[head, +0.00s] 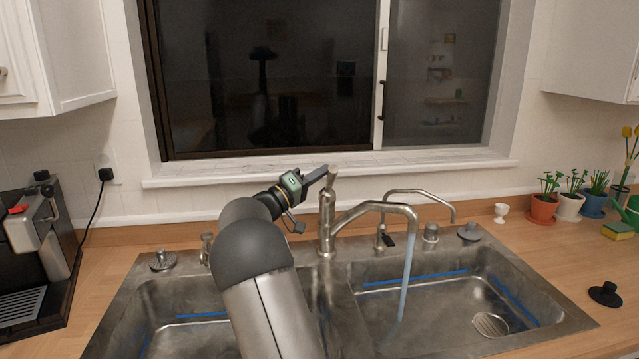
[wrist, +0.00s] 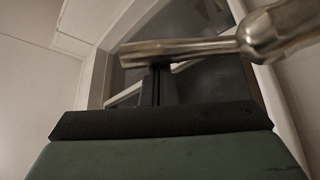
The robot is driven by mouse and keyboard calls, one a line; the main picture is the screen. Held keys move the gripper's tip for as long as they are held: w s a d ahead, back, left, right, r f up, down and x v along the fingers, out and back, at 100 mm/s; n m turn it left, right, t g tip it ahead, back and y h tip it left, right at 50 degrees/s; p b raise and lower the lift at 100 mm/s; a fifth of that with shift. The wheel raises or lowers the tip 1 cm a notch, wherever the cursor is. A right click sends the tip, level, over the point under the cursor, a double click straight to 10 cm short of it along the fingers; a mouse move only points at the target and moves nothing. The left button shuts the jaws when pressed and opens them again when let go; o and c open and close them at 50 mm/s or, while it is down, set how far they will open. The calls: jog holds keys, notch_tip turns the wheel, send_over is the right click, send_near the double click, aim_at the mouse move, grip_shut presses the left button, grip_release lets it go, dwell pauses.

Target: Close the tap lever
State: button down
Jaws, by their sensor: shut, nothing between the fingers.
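The metal tap (head: 325,222) stands behind the double sink, and its spout arches over the right basin. A stream of water (head: 406,275) runs from the spout. The tap lever (head: 332,174) is at the top of the tap body and points up. My gripper (head: 318,175) is shut and empty, with its fingertips right beside the lever, on its left. In the wrist view the lever (wrist: 180,47) crosses in front of the tips of the shut fingers (wrist: 157,85). I cannot tell whether they touch.
A smaller thin faucet (head: 420,193) stands right of the tap. Potted plants (head: 545,206) are on the right counter, and a coffee machine (head: 45,235) is on the left. A window sill (head: 230,176) runs behind the tap. The right basin (head: 450,305) has free room.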

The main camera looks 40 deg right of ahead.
jog(key=shift+s+a+f+m+g+h+b, duration=0.1)
jog(key=shift+s+f+m+g+b, duration=0.35)
jog(key=shift+b, duration=0.85)
jog(key=shift+w+a+f+m+g+h+b, duration=0.2)
jog(key=shift+m+b, duration=0.4)
jog(key=shift+b, duration=0.75)
jog(key=shift+s+a+f+m+g+b, duration=0.15)
jog(key=shift+s+f+m+b, duration=0.35)
jog(key=shift+b, duration=0.8)
jog(key=shift+s+r+m+g+b, duration=0.1)
jog(key=shift+r+m+g+b, duration=0.15)
jog(key=shift+m+g+b, duration=0.45)
jog(key=shift+r+t, duration=0.2)
jog(key=shift+t, duration=0.1)
jog(key=w+a+f+p, duration=0.1)
jog(key=w+a, duration=0.2)
jog(key=a, duration=0.5)
jog(key=shift+w+a, duration=0.3)
jog(key=shift+a, duration=0.05)
